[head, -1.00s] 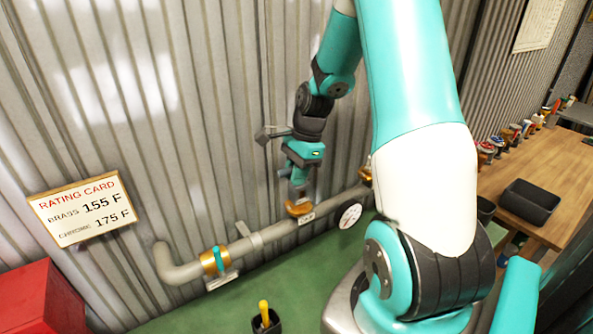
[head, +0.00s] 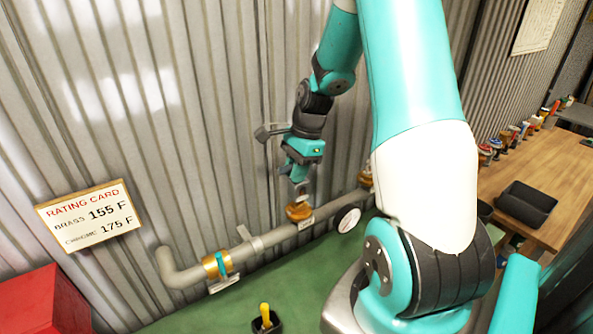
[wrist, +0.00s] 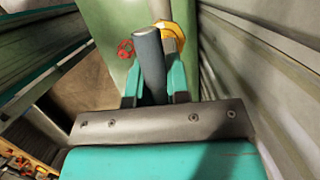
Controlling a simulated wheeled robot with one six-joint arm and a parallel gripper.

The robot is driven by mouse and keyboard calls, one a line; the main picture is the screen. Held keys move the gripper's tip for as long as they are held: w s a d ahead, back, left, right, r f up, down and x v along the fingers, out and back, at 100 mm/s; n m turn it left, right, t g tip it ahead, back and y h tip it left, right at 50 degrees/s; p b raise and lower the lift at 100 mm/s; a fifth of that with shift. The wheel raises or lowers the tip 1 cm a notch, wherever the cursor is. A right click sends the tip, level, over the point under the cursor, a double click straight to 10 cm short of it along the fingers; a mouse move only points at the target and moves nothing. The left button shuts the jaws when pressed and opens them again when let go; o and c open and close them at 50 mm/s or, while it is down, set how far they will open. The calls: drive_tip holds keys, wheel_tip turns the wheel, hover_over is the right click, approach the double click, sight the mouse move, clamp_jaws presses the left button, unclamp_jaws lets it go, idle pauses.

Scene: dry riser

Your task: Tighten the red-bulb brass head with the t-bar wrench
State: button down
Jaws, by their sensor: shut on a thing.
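My gripper (head: 299,178) points down over the middle of the grey pipe (head: 275,237). In the wrist view its teal fingers (wrist: 154,88) are shut on a thick grey bar (wrist: 150,65), which looks like the handle of the t-bar wrench. A short silver piece (head: 302,192) shows below the fingers, just above a brass fitting (head: 299,211) on the pipe. Yellow-brass metal (wrist: 172,35) shows behind the bar in the wrist view. I cannot make out a red bulb or whether the tool is seated on the brass.
A black cup (head: 266,325) holds a yellow-handled item. A red box (head: 42,300), rating card (head: 90,215) and bench with black tray (head: 526,204) stand around. Corrugated wall is close behind.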

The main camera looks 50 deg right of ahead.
drive_tip(key=shift+r+p, duration=1.05)
drive_tip(key=shift+r, duration=2.35)
drive_tip(key=shift+d, duration=0.1)
